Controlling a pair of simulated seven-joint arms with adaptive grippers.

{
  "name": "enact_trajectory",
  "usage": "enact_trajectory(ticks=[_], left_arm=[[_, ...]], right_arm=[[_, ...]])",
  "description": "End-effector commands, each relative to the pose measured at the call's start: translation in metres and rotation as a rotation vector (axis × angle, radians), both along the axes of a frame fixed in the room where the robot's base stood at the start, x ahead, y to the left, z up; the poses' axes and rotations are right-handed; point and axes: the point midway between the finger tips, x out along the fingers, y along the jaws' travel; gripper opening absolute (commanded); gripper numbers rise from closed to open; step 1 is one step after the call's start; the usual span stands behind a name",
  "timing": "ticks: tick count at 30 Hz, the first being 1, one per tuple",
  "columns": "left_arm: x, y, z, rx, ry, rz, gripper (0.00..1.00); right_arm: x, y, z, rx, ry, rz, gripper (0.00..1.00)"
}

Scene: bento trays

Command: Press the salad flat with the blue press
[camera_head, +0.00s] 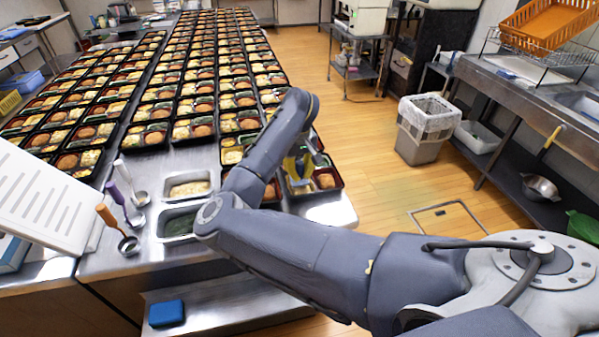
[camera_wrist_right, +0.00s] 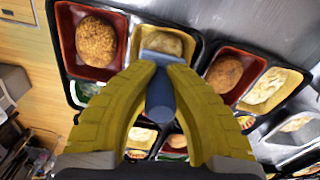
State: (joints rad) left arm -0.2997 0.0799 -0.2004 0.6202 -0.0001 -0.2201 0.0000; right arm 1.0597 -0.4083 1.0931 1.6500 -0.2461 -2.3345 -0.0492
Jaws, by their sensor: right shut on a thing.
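My right gripper (camera_head: 298,172) is at the bento tray nearest the table's right front corner. In the right wrist view its yellow fingers (camera_wrist_right: 163,78) are shut on the handle of the blue press (camera_wrist_right: 160,100). The press's flat head (camera_wrist_right: 160,56) is at the pale salad (camera_wrist_right: 170,42), in the compartment beside a brown croquette (camera_wrist_right: 96,42). I cannot tell whether the head touches the salad. In the head view the press is hidden by my arm and gripper. My left gripper is not in view.
Many filled bento trays (camera_head: 155,137) stand in rows on the steel table. Metal pans of pale salad (camera_head: 189,188) and green food (camera_head: 180,225) sit at its front, beside ladles (camera_head: 128,243) and a white slotted board (camera_head: 45,200). Open floor lies right of the table.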

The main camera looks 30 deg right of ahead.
Motion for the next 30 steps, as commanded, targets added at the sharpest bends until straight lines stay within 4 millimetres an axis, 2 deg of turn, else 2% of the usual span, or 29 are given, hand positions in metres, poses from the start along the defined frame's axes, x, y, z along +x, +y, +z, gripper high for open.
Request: enact_trajectory(ticks=[30], left_arm=[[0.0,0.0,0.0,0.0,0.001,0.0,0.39]], right_arm=[[0.0,0.0,-0.017,0.0,0.0,0.0,0.0]])
